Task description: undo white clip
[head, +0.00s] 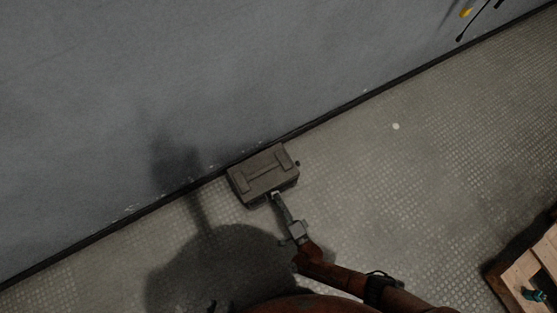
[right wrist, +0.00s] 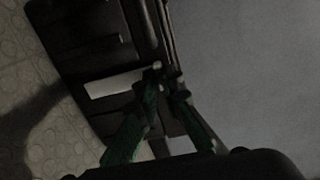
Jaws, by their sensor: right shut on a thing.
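A dark grey-green box (head: 263,174) sits on the floor against the foot of the wall. My right gripper (head: 275,195) is at its near side, with a small pale spot at the fingertips. In the right wrist view, the green fingers of my right gripper (right wrist: 168,78) are close together against the box (right wrist: 88,45). A pale strip (right wrist: 115,83), seemingly the white clip, runs along the box side up to the fingertips. The gripper is shut on it; the fingers hide the exact contact. My left gripper is not in view.
The grey wall (head: 150,80) rises right behind the box. A wooden crate or pallet (head: 522,275) stands at the lower right edge. A small white dot (head: 395,126) lies on the floor.

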